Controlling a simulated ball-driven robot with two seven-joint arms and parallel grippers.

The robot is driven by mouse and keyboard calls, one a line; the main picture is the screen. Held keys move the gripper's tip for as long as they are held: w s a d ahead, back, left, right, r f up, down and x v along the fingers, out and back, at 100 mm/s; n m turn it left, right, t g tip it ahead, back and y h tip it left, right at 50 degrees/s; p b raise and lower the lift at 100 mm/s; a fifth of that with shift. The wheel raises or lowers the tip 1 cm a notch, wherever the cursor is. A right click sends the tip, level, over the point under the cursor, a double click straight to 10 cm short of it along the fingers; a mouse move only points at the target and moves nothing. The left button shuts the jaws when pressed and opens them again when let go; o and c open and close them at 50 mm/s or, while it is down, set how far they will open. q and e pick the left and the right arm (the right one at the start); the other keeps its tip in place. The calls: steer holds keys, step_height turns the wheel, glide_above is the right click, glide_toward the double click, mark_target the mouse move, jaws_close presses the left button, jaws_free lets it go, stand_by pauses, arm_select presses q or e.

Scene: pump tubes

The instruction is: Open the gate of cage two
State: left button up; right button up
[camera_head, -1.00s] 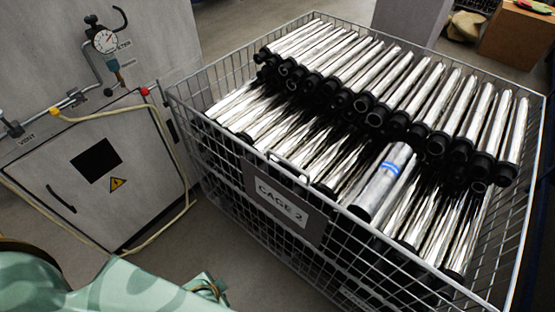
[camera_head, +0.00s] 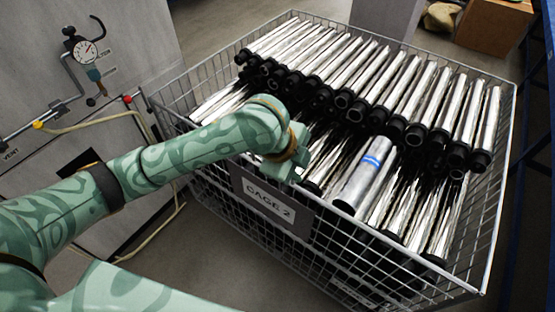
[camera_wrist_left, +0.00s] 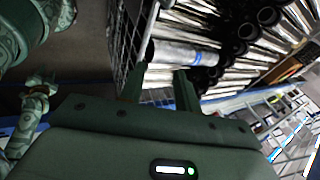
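Cage two is a grey wire-mesh cage (camera_head: 225,78) filled with stacked silver tubes with black ends. Its front side carries a dark plate (camera_head: 270,203) reading "CAGE 2". My left arm reaches in from the left, with its hand (camera_head: 285,160) at the cage's front top edge, just above the plate. In the left wrist view my left gripper (camera_wrist_left: 158,86) has its two fingers apart, with nothing seen held between them. A silver tube (camera_wrist_left: 182,53) shows beyond the fingertips. Whether the fingers touch the cage cannot be told.
A grey cabinet with a pressure gauge (camera_head: 88,50) and a yellowish hose (camera_head: 95,122) stands at the left. One tube with a blue band (camera_head: 372,161) lies near the cage front. A cardboard box (camera_head: 492,25) stands at the back right. Bare floor lies before the cage.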

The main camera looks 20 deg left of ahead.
arm_select(q)
steer(key=w+a+r+m+g+y, duration=0.1)
steer(key=w+a+r+g+y, duration=0.15)
steer(key=w+a+r, duration=0.4)
steer(key=shift+t, duration=0.25)
steer(key=f+b, duration=0.2)
steer(key=f, duration=0.3)
steer(key=f+b, duration=0.2)
steer(key=f, duration=0.4)
steer(key=w+f+b, duration=0.1)
steer(key=f+b, duration=0.1)
steer(key=f, duration=0.4)
steer(key=shift+w+a, duration=0.1)
steer(key=shift+a, duration=0.1)
jaws_close()
